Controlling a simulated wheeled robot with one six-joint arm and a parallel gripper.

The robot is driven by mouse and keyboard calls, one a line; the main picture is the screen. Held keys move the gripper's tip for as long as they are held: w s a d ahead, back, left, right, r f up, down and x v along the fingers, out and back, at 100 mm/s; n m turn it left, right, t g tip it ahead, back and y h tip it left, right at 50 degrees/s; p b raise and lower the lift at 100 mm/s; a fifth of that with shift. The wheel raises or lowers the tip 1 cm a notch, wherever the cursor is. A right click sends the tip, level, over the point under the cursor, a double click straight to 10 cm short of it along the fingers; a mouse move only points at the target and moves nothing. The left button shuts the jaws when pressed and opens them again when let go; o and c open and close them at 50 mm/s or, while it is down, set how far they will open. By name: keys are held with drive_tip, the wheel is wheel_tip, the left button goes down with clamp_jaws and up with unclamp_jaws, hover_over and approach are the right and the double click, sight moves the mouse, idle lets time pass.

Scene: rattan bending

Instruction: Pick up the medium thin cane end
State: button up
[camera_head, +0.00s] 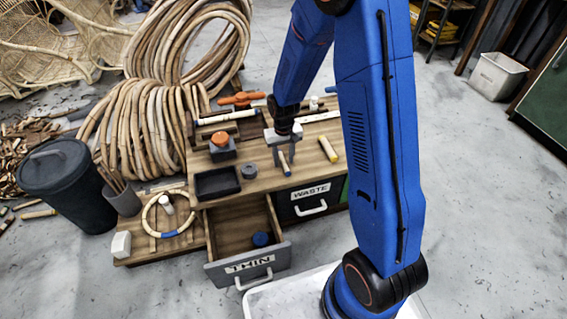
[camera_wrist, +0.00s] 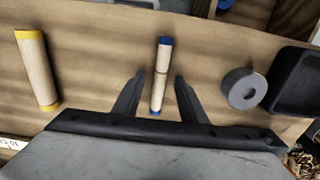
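A short, slim cane piece with blue bands at its ends (camera_wrist: 160,80) lies on the wooden bench top, between the fingers of my gripper (camera_wrist: 151,92) in the wrist view. The fingers are open, with a gap on each side of the cane. In the head view my gripper (camera_head: 284,150) is low over the bench, and the blue-banded cane (camera_head: 284,164) shows at its fingers. A thicker cane piece with yellow bands (camera_wrist: 38,70) lies apart to the left in the wrist view; it also shows in the head view (camera_head: 328,149).
A grey ring (camera_head: 249,171) and a black tray (camera_head: 217,182) lie beside my gripper. The drawer marked THIN (camera_head: 247,265) stands open with a blue item (camera_head: 261,239) inside. The WASTE drawer (camera_head: 310,198) looks shut. An orange-topped block (camera_head: 221,146) stands farther back.

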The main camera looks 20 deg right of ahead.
clamp_jaws()
drive_tip(key=shift+r, duration=0.15)
